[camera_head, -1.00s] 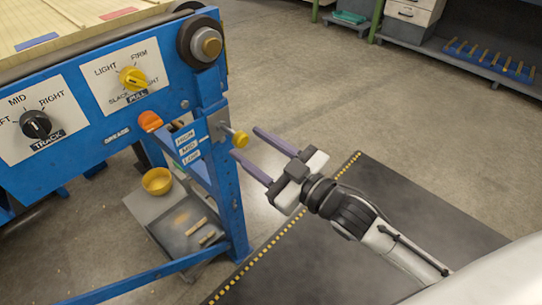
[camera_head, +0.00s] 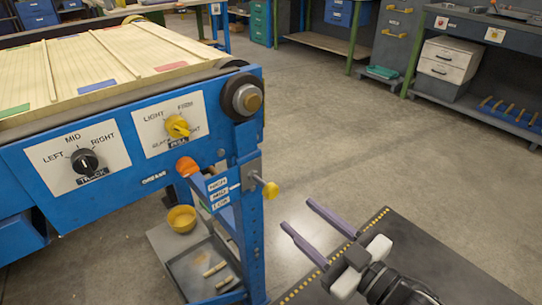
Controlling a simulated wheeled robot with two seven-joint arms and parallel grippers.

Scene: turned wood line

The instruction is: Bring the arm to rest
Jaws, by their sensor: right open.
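My right gripper (camera_head: 318,232) is at the lower right in the head view. Its two long purple-grey fingers are apart with nothing between them. They point up and left toward the blue machine frame (camera_head: 247,225) and its yellow knob (camera_head: 271,190), with a visible gap between fingertips and knob. The gripper hangs over or near the dark mat (camera_head: 440,265) with a yellow dotted edge. Most of my right arm is cut off by the bottom edge of the picture. My left gripper is not in view.
The blue machine carries a black TRACK dial (camera_head: 85,161), a yellow PULL dial (camera_head: 177,126) and an orange lever (camera_head: 187,166). Open concrete floor (camera_head: 350,130) lies behind the gripper. Workbenches and cabinets stand at the back.

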